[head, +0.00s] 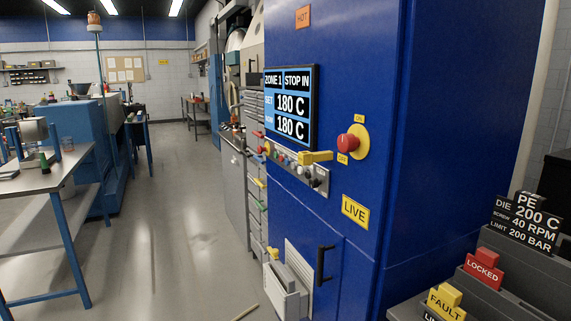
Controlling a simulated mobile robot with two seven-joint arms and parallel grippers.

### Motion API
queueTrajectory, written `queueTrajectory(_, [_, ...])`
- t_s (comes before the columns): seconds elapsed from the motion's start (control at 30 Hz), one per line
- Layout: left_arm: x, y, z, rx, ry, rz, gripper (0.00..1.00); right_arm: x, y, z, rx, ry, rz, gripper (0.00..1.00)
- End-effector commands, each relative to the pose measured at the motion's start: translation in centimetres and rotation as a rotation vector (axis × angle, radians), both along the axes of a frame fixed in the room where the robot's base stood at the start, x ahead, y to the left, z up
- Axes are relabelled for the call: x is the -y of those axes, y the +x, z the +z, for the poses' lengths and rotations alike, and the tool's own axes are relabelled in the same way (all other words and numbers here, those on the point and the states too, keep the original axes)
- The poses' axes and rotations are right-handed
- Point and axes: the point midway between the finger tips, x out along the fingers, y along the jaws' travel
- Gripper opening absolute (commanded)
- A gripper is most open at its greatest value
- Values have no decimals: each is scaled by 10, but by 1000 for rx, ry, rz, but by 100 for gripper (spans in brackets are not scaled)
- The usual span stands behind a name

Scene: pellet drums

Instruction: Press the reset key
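A blue cabinet (345,60) stands close in front of me on the right. Its display (291,105) reads "ZONE 1", "STOP IN", "SET 180 C" and "NOW 180 C". Below the display is a narrow control strip (296,167) with several small coloured keys and knobs. Their labels are too small to read, so I cannot tell which is the reset key. A yellow lever or handle (316,157) sticks out at the strip's right end. A red knob on a yellow plate (353,141) is right of it. Neither of my grippers is in view.
A yellow "LIVE" sign (355,211) and a black door handle (324,264) are lower on the cabinet. Grey stepped blocks (530,285) with "FAULT" and "LOCKED" tags stand at lower right. A workbench (40,180) is at left. The grey floor (175,235) between is mostly clear.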

Motion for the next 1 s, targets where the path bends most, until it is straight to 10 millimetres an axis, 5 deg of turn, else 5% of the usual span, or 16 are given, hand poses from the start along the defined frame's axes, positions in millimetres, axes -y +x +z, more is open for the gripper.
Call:
queueTrajectory(0.6, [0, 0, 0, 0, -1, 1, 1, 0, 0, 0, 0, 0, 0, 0])
queueTrajectory(1.0, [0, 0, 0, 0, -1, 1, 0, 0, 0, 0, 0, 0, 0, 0])
